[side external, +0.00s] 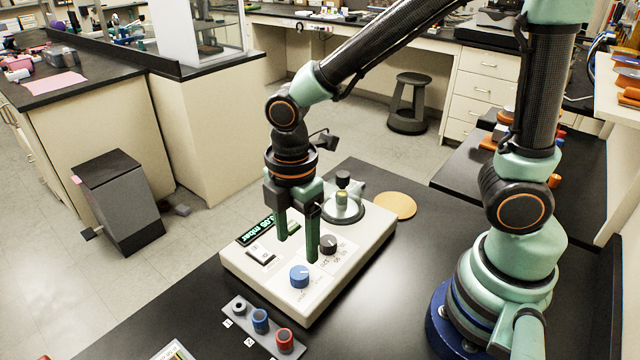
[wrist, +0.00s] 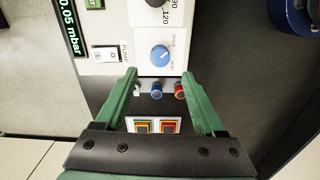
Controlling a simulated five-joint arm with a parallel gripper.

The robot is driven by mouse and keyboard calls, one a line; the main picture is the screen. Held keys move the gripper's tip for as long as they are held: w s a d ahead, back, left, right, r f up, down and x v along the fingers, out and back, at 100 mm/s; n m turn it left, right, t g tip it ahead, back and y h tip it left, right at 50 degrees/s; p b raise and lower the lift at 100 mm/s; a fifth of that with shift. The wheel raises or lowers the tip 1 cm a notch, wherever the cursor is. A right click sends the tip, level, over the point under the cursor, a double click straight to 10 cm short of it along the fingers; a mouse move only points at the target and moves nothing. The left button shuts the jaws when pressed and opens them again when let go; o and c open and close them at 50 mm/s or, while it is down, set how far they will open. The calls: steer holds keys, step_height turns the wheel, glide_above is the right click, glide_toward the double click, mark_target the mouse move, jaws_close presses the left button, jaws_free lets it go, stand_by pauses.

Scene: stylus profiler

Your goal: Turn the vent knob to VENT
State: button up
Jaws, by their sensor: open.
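A blue knob (side external: 299,275) with a white pointer mark stands on the front part of the pale instrument (side external: 345,285). In the wrist view the blue knob (wrist: 160,56) has small lettering around it, too small to read surely; I take it as the vent knob. My gripper (side external: 298,249) points down above the instrument, with its green fingers apart and nothing between them. In the wrist view my gripper (wrist: 159,75) has its fingertips on either side of a line just below the blue knob. The fingers appear clear of the knob.
A black knob (side external: 328,243) with numbers sits beside the blue one. A pump switch (side external: 261,257) and a display reading 0.05 mbar (wrist: 70,28) are nearby. A glass-domed part (side external: 343,205) stands at the back. A grey strip (side external: 262,330) with coloured pieces lies in front.

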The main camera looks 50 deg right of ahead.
mark_target(299, 273)
step_height(299, 273, down, 7)
steer(key=shift+f, duration=0.2)
stand_by(0.3)
jaws_close()
